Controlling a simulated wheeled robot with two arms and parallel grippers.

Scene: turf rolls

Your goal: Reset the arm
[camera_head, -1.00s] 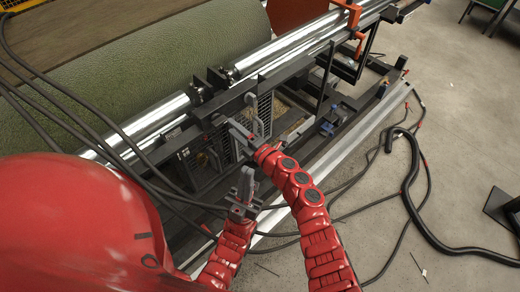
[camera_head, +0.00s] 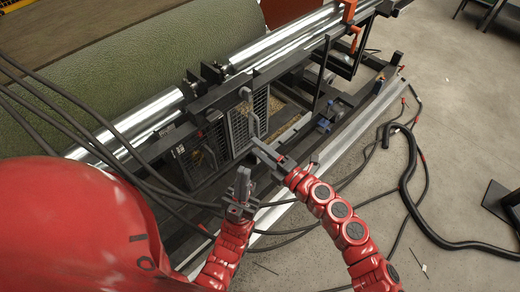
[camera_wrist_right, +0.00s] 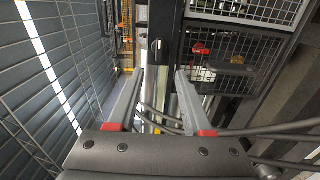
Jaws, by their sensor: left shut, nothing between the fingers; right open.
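My right gripper (camera_head: 268,152) is open and empty. It hangs in front of the machine's black frame, to the lower right of the mesh panels, apart from them as far as I can tell. The right wrist view shows its two grey fingers (camera_wrist_right: 160,78) spread, with nothing between them. My left gripper (camera_head: 243,178) is shut and empty, pointing up, lower and to the left of the right one. The mesh panels (camera_head: 240,130) on the machine have a grey handle (camera_head: 248,103).
A large green turf roll (camera_head: 150,65) and shiny metal rollers (camera_head: 285,45) lie behind the frame. Dark cables (camera_head: 75,125) hang at the left. A thick black hose (camera_head: 408,190) lies on the open concrete floor (camera_head: 450,130) at right.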

